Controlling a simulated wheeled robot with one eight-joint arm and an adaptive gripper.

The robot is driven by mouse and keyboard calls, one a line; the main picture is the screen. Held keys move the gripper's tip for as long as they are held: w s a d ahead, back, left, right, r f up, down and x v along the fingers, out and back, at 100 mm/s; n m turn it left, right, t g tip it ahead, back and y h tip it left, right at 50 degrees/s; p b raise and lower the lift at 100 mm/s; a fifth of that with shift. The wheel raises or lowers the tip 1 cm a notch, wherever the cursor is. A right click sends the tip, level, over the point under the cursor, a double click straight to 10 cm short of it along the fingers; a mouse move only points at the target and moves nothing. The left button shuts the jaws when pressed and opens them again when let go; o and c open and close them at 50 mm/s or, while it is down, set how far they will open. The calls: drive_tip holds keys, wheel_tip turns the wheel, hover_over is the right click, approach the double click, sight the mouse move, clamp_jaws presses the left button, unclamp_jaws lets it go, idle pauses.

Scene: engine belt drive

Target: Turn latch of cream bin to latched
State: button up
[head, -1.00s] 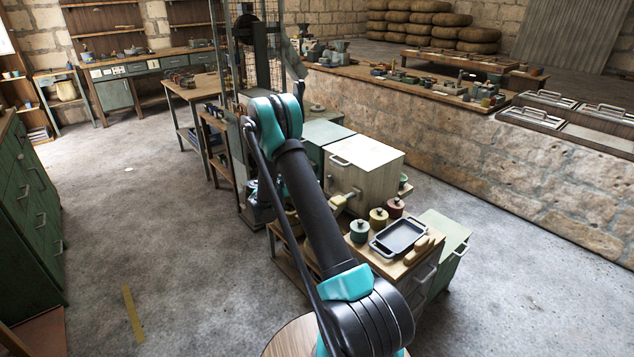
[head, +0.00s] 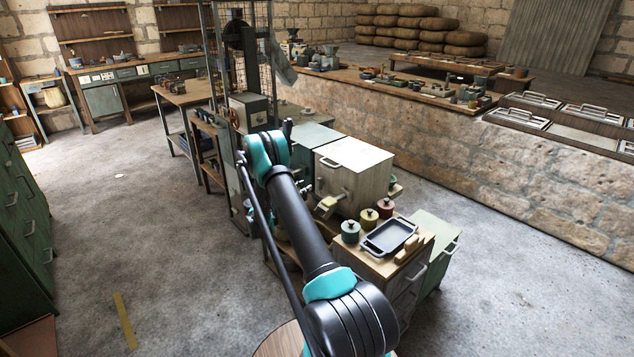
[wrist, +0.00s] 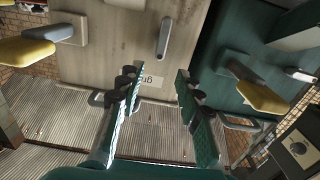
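The cream bin (head: 352,165) stands mid-scene in the head view, with a bar handle on its front. In the wrist view its front panel (wrist: 110,45) is close, with a small label on it. A grey bar (wrist: 165,38) is on that panel, roughly upright in the picture; I cannot tell whether it is the latch. A yellow-ended lever (wrist: 28,50) juts from a grey block at the left. My gripper (wrist: 156,80) is open and empty, its two fingers pointing at the panel below the bar.
A dark green bin (head: 312,137) stands beside the cream one; another yellow lever (wrist: 262,97) is on the green side. A wooden-topped cabinet (head: 372,263) in front holds a tray (head: 390,237) and several lidded pots. Open floor lies left and right.

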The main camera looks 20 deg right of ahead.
sight(318, 180)
drive_tip(key=x, duration=0.8)
drive_tip(key=shift+w+d, duration=0.15)
drive_tip(key=shift+d, duration=0.25)
drive_tip(key=shift+c, duration=0.3)
clamp_jaws()
